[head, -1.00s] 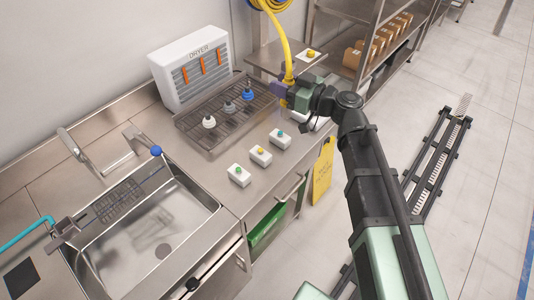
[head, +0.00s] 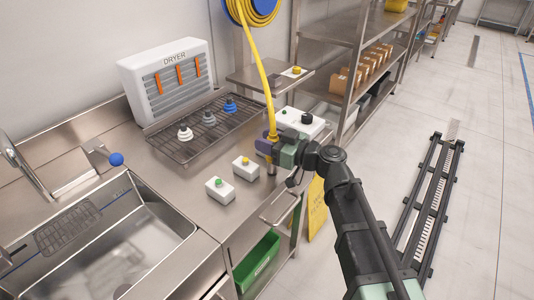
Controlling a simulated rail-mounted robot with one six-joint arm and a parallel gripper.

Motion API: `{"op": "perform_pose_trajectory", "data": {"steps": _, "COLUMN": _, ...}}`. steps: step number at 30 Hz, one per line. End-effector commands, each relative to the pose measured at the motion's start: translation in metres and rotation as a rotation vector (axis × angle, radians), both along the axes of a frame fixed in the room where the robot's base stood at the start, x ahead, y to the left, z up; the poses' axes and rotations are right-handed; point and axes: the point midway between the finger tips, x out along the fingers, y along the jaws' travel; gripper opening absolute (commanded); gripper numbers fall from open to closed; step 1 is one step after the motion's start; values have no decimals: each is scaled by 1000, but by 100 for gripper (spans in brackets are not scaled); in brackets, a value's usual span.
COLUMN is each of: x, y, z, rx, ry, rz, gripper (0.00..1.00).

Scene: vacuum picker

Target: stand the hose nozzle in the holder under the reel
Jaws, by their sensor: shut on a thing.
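The yellow hose (head: 262,75) hangs from the blue and yellow reel (head: 251,10) on the wall and runs down to my gripper (head: 268,147). My gripper is shut on the hose nozzle (head: 271,168), whose dark lower end points down over the counter's right part. Most of the nozzle is hidden by the jaws. It looks upright; I cannot tell how far its tip is above the counter. Under the reel is a steel shelf (head: 252,79) with a small dark piece (head: 273,80) on it; I cannot tell whether this is the holder.
A white box with a black knob (head: 302,122) stands right behind my gripper. A rack (head: 180,150) with suction cups lies before the dryer (head: 168,78). The sink is at left.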

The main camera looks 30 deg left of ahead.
Motion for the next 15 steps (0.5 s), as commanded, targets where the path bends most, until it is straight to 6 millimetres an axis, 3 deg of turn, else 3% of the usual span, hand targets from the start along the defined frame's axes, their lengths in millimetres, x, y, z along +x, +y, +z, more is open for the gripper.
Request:
{"op": "perform_pose_trajectory", "data": {"steps": 10, "x": 0, "y": 0, "z": -6, "rx": 0, "ry": 0, "rz": 0, "gripper": 0}}
{"op": "perform_pose_trajectory", "data": {"steps": 11, "x": 0, "y": 0, "z": -6, "rx": 0, "ry": 0, "rz": 0, "gripper": 35}}
{"op": "perform_pose_trajectory", "data": {"steps": 15, "x": 0, "y": 0, "z": -4, "rx": 0, "ry": 0, "rz": 0, "gripper": 57}}
